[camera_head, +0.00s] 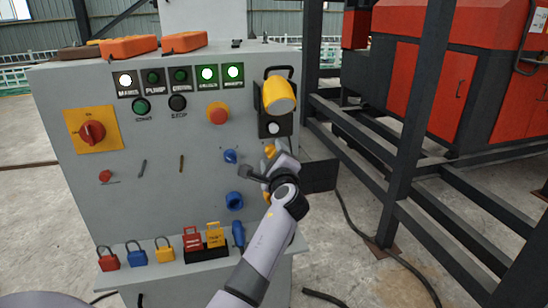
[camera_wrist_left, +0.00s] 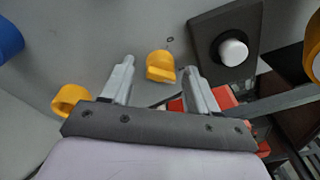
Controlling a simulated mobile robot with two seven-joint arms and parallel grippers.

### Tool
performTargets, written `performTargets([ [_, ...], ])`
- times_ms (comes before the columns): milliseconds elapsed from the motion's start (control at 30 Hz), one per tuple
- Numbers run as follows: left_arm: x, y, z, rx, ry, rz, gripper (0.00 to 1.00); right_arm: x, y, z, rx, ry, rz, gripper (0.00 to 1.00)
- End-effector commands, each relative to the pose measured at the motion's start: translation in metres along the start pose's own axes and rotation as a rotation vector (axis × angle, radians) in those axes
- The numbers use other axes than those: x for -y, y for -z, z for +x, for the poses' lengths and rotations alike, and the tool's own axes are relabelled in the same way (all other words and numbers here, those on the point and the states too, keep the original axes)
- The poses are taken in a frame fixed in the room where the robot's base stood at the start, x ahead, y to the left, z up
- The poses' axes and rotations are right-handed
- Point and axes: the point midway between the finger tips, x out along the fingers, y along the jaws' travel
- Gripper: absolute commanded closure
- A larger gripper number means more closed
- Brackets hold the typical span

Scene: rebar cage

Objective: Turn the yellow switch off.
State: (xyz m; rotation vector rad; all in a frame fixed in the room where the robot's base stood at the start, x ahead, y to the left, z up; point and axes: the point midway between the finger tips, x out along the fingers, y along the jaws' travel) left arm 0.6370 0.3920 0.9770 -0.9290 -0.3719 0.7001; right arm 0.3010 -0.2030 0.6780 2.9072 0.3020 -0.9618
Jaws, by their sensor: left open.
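The yellow switch (camera_head: 270,150) is a small knob on the right part of the grey control panel (camera_head: 150,215), just below a black plate. In the left wrist view the yellow switch (camera_wrist_left: 160,65) appears between my two fingertips, with a visible gap on each side. My left gripper (camera_head: 279,158) is open and empty in front of the panel and partly hides the switch. From the left wrist view (camera_wrist_left: 158,73) I cannot tell how far the fingertips are from the panel. My right gripper is not in view.
A yellow cover (camera_head: 279,95) and a black plate with a white button (camera_head: 274,129) are just above. Blue fittings (camera_head: 231,156) and a yellow ring (camera_wrist_left: 68,99) are nearby. Padlocks (camera_head: 137,254) line the lower shelf. A dark metal frame (camera_head: 405,130) stands at right.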

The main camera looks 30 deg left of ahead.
Motion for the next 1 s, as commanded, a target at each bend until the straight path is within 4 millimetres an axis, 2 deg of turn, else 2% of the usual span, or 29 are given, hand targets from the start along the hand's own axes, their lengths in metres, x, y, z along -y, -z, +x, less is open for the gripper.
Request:
performTargets([
  [200,0.000,0.000,0.001,0.000,0.001,0.000,0.41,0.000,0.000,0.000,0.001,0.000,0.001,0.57],
  [233,0.000,0.000,0.001,0.000,0.001,0.000,0.47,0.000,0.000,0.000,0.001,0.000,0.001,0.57],
  [367,0.000,0.000,0.000,0.000,0.000,0.000,0.89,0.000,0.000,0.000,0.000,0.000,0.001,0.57],
  [400,0.000,0.000,0.000,0.000,0.000,0.000,0.94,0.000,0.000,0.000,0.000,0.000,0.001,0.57],
  [733,-0.002,0.002,0.000,0.001,0.002,-0.036,0.94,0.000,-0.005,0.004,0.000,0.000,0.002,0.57],
  [1000,-0.005,0.004,0.000,0.011,0.017,-0.193,0.94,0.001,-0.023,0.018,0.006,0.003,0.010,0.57],
])
